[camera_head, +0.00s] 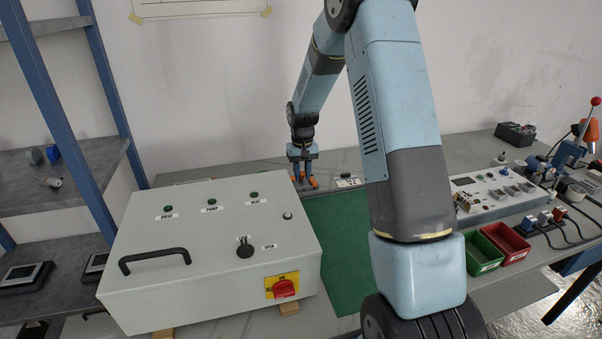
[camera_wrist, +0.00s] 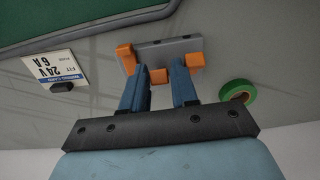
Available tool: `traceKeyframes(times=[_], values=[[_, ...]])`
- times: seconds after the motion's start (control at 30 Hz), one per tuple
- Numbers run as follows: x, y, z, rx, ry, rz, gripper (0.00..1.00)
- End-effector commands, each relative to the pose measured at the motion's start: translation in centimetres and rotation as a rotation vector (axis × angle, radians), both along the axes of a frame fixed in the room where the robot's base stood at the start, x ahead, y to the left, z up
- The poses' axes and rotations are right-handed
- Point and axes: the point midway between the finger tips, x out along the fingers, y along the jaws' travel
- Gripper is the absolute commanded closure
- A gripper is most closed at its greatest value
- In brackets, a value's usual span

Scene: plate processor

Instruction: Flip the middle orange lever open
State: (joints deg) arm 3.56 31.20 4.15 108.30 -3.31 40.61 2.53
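A grey terminal block (camera_wrist: 168,48) with orange levers lies on the grey worktop. In the wrist view the left orange lever (camera_wrist: 126,58) and the right orange lever (camera_wrist: 190,59) stand out at its ends. The middle orange lever (camera_wrist: 158,76) shows between the blue fingers of my gripper (camera_wrist: 159,84). The fingers are spread apart; whether one touches the middle lever I cannot tell. In the head view my gripper (camera_head: 303,168) points down at the orange levers (camera_head: 305,184) behind the control box, and hides most of the block.
A green mat (camera_head: 335,245) lies in front of the block. A label card (camera_wrist: 55,72) with a black clip is to the left in the wrist view, and a green tape roll (camera_wrist: 238,91) is to the right. A large grey control box (camera_head: 215,235) stands close by.

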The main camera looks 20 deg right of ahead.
Motion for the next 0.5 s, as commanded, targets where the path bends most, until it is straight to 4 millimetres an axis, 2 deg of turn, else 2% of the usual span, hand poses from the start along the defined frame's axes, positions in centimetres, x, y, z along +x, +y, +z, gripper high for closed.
traceKeyframes(times=[0.03,0.27,0.5], values=[[0.00,-0.01,0.01,0.000,0.000,0.000,0.77],[0.00,-0.01,0.01,0.000,0.000,0.000,0.99],[0.07,-0.01,0.01,0.000,0.005,0.000,1.00]])
